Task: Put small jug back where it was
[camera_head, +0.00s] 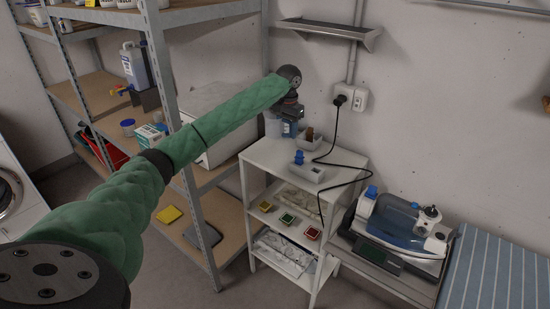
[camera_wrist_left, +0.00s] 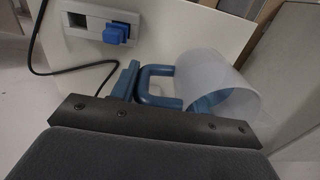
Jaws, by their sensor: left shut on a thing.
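The small jug is a translucent white cup with a blue handle. In the left wrist view the jug (camera_wrist_left: 215,80) lies sideways in the picture, its handle toward my fingers. In the head view the jug (camera_head: 272,125) shows partly at the back left corner of the white shelf unit (camera_head: 270,155), beside my gripper. My left gripper (camera_head: 290,128) is shut on the jug's handle; the wrist view shows the blue fingers (camera_wrist_left: 132,82) at the handle. I cannot tell whether the jug touches the shelf top. My right gripper is not in view.
A metal rack (camera_head: 185,150) stands close on the left; a steam iron station (camera_head: 400,225) is right.

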